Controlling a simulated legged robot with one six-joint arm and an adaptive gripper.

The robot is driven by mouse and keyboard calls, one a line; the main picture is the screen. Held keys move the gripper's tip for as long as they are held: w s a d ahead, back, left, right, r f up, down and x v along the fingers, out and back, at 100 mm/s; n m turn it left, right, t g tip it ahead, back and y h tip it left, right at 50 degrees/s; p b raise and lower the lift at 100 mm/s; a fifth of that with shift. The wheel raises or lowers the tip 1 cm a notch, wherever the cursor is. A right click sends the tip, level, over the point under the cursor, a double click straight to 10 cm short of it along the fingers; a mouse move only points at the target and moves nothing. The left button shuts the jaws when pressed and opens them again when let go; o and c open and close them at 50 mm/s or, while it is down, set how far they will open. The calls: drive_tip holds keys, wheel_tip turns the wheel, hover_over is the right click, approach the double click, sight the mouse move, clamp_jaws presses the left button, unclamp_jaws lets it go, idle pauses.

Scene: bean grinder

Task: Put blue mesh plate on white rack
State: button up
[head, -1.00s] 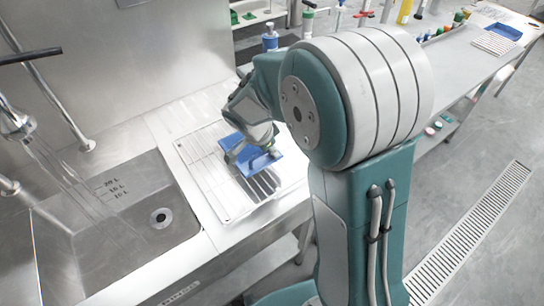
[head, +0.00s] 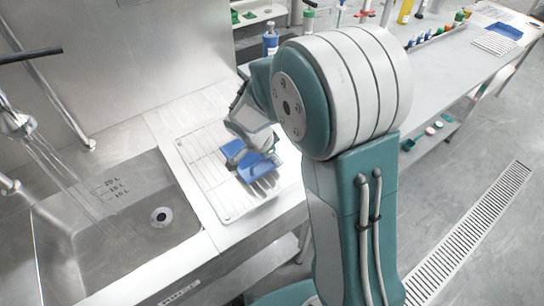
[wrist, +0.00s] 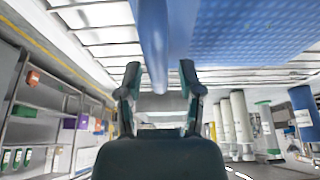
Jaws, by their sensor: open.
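The blue mesh plate (head: 260,172) is over the right part of the white rack (head: 205,172) in the head view, seemingly on or very close to its wires. My gripper (head: 262,150) is at the plate and covers part of it. In the wrist view, the plate (wrist: 255,35) fills the top right, with its smooth blue rim running down between my open fingers (wrist: 160,82). The rack's white bars (wrist: 100,17) show behind the plate. I cannot tell whether a finger touches the rim.
A steel sink (head: 130,215) with a drain lies left of the rack. A blue bottle (head: 270,40) stands behind my arm. A long bench (head: 455,60) with bottles and small items runs to the right. The rack's left part is clear.

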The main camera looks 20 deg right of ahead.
drive_tip(key=v, duration=1.1)
drive_tip(key=shift+r, duration=0.25)
drive_tip(key=s+d+r+n+t+y, duration=0.2)
drive_tip(key=s+r+n, duration=0.2)
drive_tip(key=s+n, duration=0.3)
drive_tip(key=s+d+r+n+t+y, duration=0.1)
drive_tip(key=s+r+n, duration=0.4)
drive_tip(key=s, duration=0.7)
drive_tip(key=shift+d+n+t+y, duration=0.35)
drive_tip(key=shift+n+t+y, duration=0.3)
drive_tip(key=shift+n, duration=0.55)
